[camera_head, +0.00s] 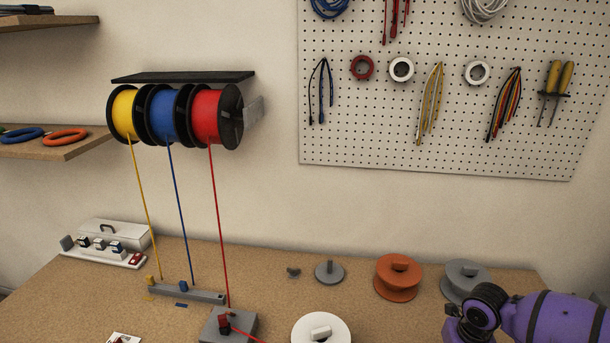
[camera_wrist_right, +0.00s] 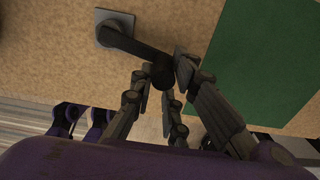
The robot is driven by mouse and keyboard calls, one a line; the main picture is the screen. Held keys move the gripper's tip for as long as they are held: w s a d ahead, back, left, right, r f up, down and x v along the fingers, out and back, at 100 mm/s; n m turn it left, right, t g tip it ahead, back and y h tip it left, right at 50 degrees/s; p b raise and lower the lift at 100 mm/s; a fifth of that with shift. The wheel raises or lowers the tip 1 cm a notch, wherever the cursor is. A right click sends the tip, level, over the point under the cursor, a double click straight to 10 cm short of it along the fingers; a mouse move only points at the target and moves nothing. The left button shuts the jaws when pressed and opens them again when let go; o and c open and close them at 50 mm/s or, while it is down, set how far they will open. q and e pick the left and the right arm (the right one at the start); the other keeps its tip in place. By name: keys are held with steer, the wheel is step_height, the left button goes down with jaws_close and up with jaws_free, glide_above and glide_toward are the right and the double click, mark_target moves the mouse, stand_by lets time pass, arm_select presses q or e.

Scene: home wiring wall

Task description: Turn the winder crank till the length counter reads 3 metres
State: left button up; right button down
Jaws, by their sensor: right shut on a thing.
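In the right wrist view, a dark crank arm (camera_wrist_right: 135,43) runs from a grey square plate (camera_wrist_right: 103,22) to a dark round knob. My right gripper (camera_wrist_right: 165,78) is shut on the knob (camera_wrist_right: 162,72), its fingers on both sides of it. In the head view, a red wire (camera_head: 216,220) hangs from the red spool (camera_head: 206,115) to a grey block (camera_head: 232,322) with a red piece on it, then runs right out of the picture. The crank is outside the head view. No readable length counter shows. My left gripper is not in view.
A green mat (camera_wrist_right: 262,65) lies right of the crank. Grey and orange spools (camera_head: 398,278) and a white spool (camera_head: 321,330) stand on the bench. Yellow and blue wires hang to a grey bar (camera_head: 195,291). My purple right arm fills the head view's lower right corner.

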steer(key=shift+a, duration=0.3)
